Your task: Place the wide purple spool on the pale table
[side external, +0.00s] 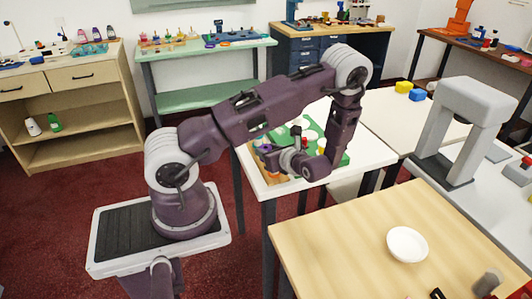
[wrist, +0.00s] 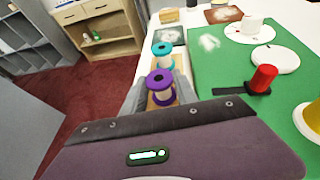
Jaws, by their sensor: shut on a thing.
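The wide purple spool (wrist: 160,80) has purple flanges and a pale core and stands upright in the wrist view. My gripper (wrist: 161,98) is shut on it, with a grey finger on either side. In the side view my gripper (side external: 272,152) is low over the white table's left edge, and a small purple piece shows there. A teal spool (wrist: 163,50) stands just beyond the purple one. Whether the purple spool touches the wood-coloured surface below is hard to tell. A pale wooden table (side external: 350,245) stands at the front right.
A white dish (side external: 407,244) sits on the wooden table, with much bare top around it. A green mat (wrist: 212,72) carries a red-topped piece (wrist: 263,78) and white round pieces to the right. A grey arch-shaped frame (side external: 447,130) stands at the right.

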